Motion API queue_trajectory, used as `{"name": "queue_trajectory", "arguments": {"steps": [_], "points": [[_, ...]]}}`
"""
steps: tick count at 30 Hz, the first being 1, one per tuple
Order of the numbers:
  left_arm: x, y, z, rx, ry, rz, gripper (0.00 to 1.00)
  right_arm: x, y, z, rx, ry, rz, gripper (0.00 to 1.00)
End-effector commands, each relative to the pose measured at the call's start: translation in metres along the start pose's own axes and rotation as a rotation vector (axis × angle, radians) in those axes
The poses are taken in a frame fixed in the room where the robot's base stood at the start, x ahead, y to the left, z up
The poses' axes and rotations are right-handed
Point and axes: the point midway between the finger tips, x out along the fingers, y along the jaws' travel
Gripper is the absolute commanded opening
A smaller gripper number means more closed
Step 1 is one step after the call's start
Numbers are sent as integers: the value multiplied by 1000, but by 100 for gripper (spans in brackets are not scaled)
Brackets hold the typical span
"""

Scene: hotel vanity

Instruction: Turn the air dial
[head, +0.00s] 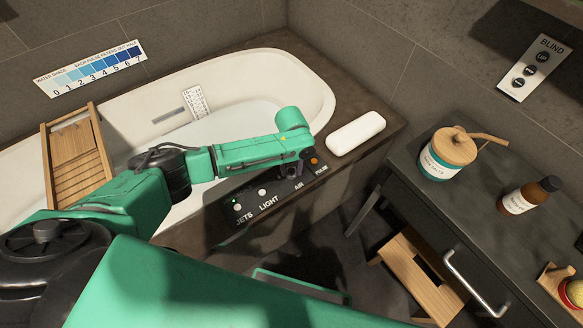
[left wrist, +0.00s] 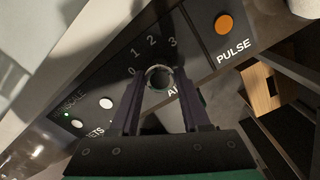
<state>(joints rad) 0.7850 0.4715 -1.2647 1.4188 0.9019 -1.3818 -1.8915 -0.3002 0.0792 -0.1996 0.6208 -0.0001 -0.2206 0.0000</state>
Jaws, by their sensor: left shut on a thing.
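The air dial (left wrist: 159,77) is a round knob on the dark control panel (left wrist: 88,92), with 0, 1, 2 and 3 printed around it. In the left wrist view, my left gripper (left wrist: 160,88) has its two dark fingers on either side of the knob, shut on it. In the head view, my left gripper (head: 291,171) reaches down to the panel (head: 238,217) at the AIR label, and it mostly hides the dial. The dial's exact setting is hard to tell. My right gripper is not in view.
The orange PULSE button (left wrist: 224,24) is beside the dial. White JETS and LIGHT buttons (head: 262,192) lie to its left. The white bathtub (head: 325,90) is behind the panel. A white bar (head: 356,133) lies on the ledge to the right, near the dark vanity (head: 460,205).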

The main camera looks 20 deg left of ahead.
Motion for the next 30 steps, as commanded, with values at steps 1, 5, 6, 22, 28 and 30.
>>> {"name": "queue_trajectory", "arguments": {"steps": [1, 5, 6, 22, 28, 30], "points": [[0, 0, -1, 7, 3, 0, 0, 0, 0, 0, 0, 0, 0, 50], [0, 0, -1, 16, 3, 0, 0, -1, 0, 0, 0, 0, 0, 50], [0, 0, -1, 17, 3, 0, 0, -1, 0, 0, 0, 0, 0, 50], [0, 0, -1, 16, 2, 0, 76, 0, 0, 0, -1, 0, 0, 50], [-5, 0, 0, 15, 0, -1, 76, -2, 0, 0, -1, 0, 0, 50], [-15, -1, 0, 16, -1, -3, 76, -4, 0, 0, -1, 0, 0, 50]]}}
